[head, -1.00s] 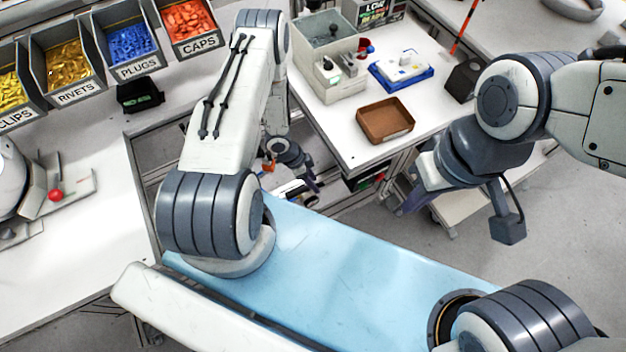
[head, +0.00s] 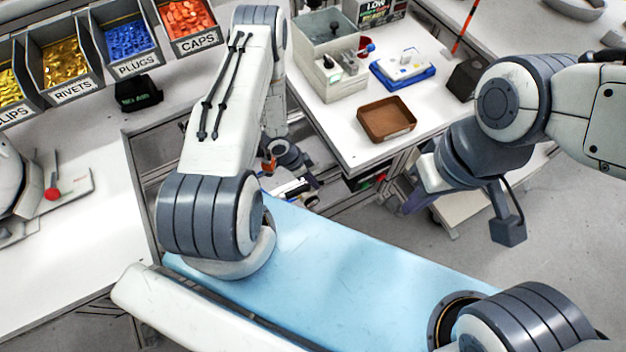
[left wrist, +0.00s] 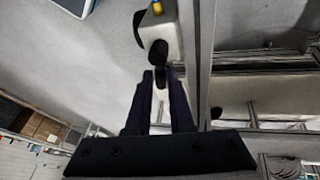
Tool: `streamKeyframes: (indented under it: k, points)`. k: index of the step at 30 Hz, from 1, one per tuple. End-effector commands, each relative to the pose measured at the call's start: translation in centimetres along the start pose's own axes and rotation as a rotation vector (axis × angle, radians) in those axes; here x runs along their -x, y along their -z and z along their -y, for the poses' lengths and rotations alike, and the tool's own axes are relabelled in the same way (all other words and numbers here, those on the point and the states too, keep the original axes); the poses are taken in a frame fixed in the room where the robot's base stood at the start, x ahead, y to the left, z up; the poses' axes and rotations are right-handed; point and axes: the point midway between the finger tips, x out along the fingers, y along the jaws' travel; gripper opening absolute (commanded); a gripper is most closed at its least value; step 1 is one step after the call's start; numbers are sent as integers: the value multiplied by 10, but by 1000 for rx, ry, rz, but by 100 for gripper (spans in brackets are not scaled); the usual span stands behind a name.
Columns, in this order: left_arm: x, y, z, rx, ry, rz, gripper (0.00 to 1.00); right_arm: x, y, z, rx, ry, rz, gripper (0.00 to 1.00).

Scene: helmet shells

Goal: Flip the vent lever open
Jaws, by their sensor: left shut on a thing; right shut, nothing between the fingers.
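My left gripper (left wrist: 160,85) is shut on a small black lever (left wrist: 159,56). This lever sticks out of the end of a pale grey body (left wrist: 162,28) at the top of the left wrist view. I cannot tell how far the lever is turned. In the head view my left gripper (head: 312,182) is small, low between the benches, beside a white item (head: 292,188) partly hidden by my arm; the lever cannot be made out there. My right gripper (head: 416,196) is shut and empty, hanging right of the benches.
A brown tray (head: 386,119), a blue-and-white device (head: 402,66) and a grey compartment box (head: 330,65) stand on the bench to the right of my left arm. Labelled part bins (head: 125,40) line the upper left. A metal rail (left wrist: 205,60) runs close beside the left fingers.

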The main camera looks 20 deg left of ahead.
Motion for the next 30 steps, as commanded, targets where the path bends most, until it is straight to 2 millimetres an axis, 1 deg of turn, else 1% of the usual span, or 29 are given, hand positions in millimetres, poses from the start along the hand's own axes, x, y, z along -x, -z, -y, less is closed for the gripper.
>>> streamKeyframes:
  k: [1,3,12,16,20,24,27,30]
  points:
    - [1,0,1,2,2,0,28,0,0,0,0,0,0,0]
    - [1,0,1,2,1,0,51,0,0,0,0,0,0,0]
    - [1,0,1,0,1,0,51,0,0,0,0,0,0,0]
    - [9,1,2,1,4,-1,51,-2,0,0,0,0,0,0]
    - [29,1,2,2,5,-2,51,-6,0,0,0,0,0,0]
    - [58,0,2,2,6,-1,51,-9,0,-1,0,0,0,0]
    - [77,1,2,2,5,-2,51,-9,0,-1,0,0,0,0]
    - [92,1,2,1,4,-2,51,-8,0,-1,0,0,0,0]
